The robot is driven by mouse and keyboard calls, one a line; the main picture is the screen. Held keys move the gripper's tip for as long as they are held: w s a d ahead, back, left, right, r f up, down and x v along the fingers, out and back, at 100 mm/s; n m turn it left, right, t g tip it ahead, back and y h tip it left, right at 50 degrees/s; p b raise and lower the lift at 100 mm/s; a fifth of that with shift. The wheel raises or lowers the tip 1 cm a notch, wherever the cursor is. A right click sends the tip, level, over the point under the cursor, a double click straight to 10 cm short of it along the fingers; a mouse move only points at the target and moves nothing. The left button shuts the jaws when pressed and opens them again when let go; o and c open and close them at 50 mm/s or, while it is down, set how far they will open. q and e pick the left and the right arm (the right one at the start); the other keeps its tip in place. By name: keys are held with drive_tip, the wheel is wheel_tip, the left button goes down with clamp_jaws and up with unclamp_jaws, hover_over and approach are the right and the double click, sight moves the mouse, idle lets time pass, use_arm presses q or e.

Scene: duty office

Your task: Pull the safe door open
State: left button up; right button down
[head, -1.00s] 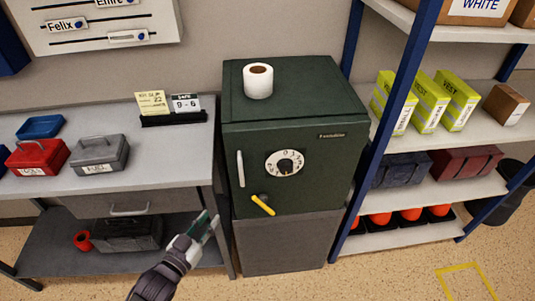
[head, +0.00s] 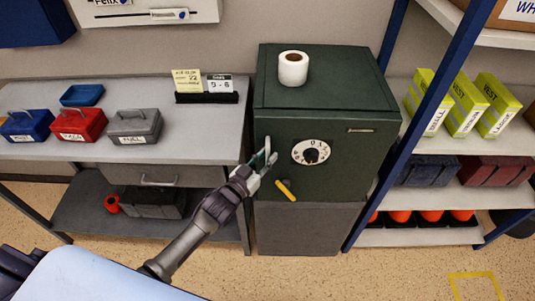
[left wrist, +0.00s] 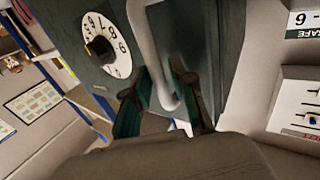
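The dark green safe (head: 330,75) stands on a grey base, and its door (head: 355,170) looks shut. The door has a white number dial (head: 311,152), which also shows in the left wrist view (left wrist: 105,45), and a tilted yellow lever (head: 286,190). My left gripper (head: 269,156) is at the pale vertical handle on the door's left side. In the left wrist view the handle (left wrist: 158,55) runs between my two fingers (left wrist: 165,100), one on each side. The fingers look apart, with gaps beside the bar. My right gripper is out of view.
A paper roll (head: 293,69) stands on the safe. Left is a desk (head: 190,145) with blue, red and grey boxes and a card holder (head: 207,97). A blue-framed shelf (head: 425,105) stands close on the right. The floor in front is clear.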

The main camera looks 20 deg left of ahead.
use_arm(q)
drive_tip(key=shift+w+d, duration=0.15)
drive_tip(key=shift+w, duration=0.25)
clamp_jaws()
drive_tip(key=shift+s, duration=0.2)
